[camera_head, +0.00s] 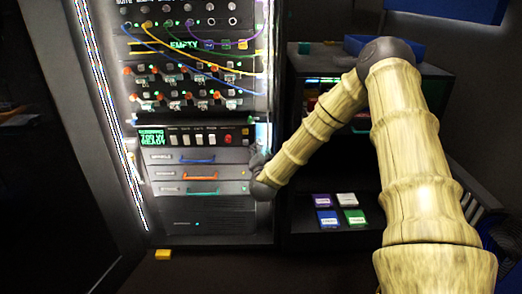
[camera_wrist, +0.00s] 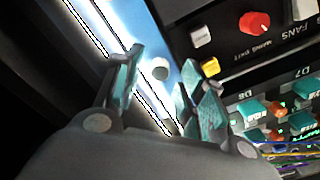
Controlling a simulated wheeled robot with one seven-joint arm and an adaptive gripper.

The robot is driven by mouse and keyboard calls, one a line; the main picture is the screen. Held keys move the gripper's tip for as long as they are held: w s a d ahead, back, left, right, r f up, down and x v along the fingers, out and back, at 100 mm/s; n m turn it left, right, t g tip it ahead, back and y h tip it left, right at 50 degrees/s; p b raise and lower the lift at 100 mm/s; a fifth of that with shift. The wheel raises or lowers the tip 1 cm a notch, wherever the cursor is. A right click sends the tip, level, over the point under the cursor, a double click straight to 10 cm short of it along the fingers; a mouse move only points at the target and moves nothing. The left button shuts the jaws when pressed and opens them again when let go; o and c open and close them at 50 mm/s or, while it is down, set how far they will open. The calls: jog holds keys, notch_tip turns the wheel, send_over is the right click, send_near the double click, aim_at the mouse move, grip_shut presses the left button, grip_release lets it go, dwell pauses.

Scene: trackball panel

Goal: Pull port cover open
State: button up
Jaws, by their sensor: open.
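My gripper (camera_wrist: 163,64) is open in the wrist view, its teal-padded fingers spread on either side of a pale blue-white strip. The right finger lies close to the rack's panel face in the wrist view. No part is clearly recognisable as the port cover.
A red switch knob (camera_wrist: 255,22) and teal sockets (camera_wrist: 250,108) are beside the right finger. Coloured cables hang across the upper rack. A shelf (camera_head: 350,185) with small coloured boxes stands right of the rack.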

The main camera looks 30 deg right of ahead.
jog(key=shift+x, duration=0.85)
grip_shut()
